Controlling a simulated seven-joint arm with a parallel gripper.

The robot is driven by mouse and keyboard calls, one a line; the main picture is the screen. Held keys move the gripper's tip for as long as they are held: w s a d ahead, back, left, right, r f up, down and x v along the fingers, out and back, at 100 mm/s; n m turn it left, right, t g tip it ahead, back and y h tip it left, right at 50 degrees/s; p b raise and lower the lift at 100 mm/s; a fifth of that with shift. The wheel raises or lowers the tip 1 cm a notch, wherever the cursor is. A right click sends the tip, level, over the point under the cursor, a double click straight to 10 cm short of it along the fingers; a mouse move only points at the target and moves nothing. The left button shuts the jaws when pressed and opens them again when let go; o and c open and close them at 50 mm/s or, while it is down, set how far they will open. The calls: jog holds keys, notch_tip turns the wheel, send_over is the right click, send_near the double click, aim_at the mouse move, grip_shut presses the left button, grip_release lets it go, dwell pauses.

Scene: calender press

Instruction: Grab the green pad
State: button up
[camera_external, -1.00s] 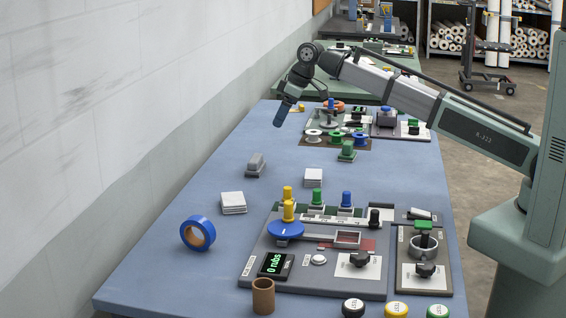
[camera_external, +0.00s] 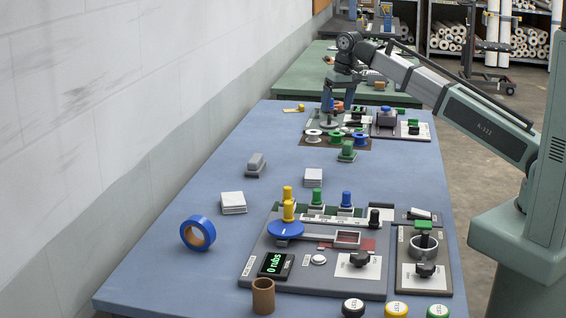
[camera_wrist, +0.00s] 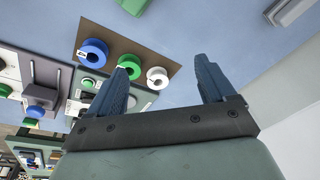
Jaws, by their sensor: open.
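A green block-shaped piece (camera_external: 347,151) stands alone on the blue table, just in front of the spool mat. A green object, likely the same one, is cut off by the top edge of the wrist view (camera_wrist: 133,4). A green-topped knob (camera_external: 316,198) stands between yellow and blue ones on the press's rack. I cannot tell for certain which is the pad. My gripper (camera_wrist: 166,60) is open and empty, fingers apart above the table. In the external view it hangs at the table's far end, beyond the spools and away from both green pieces.
A brown mat (camera_wrist: 112,30) holds white, green and blue spools. The press board (camera_external: 250,282) fills the front; the table's middle is mostly clear.

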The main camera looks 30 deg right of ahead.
aim_at(348, 142)
jog(key=s+f+m, duration=0.1)
jog(key=f+m, duration=0.2)
jog(key=s+d+f+m+g, duration=0.1)
jog(key=f+m, duration=0.2)
jog(key=s+f+m+g+h, duration=0.1)
jog(key=f+m, duration=0.2)
jog(key=m, duration=0.1)
jog(key=shift+s+d, duration=0.35)
jog(key=shift+s+a+f, duration=0.1)
jog(key=shift+s+f, duration=0.15)
jog(key=shift+f, duration=0.85)
jog(key=shift+s+f, duration=0.2)
jog(key=shift+f, duration=1.4)
jog(key=shift+c, duration=0.5)
jog(key=c, duration=1)
